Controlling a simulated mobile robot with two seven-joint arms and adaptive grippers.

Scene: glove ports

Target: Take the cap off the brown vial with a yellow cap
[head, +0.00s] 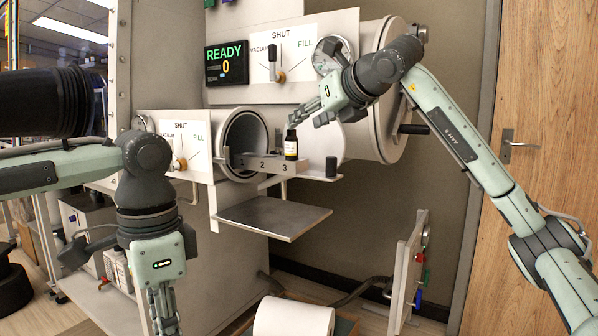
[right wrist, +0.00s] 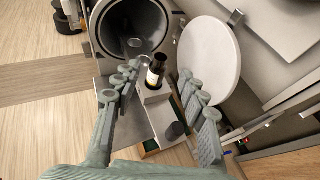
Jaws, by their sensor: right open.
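A small dark brown vial (head: 291,147) with a pale label stands upright on the narrow grey shelf (head: 246,163) at the round port, near the mark 3. Its top looks dark; I cannot make out a yellow cap. In the right wrist view the vial (right wrist: 155,73) stands between the spread fingers of my right gripper (right wrist: 157,70), apart from both. In the head view my right gripper (head: 311,114) is open and empty just above and beside the vial. My left gripper (head: 164,308) hangs low at the left, fingers down, far from the vial; its opening is unclear.
The round port (head: 243,146) opens behind the shelf, with its pale round door (head: 328,142) swung out at right. A dark cylinder (head: 331,167) stands on the shelf's right end. A flat grey tray (head: 273,217) below is empty.

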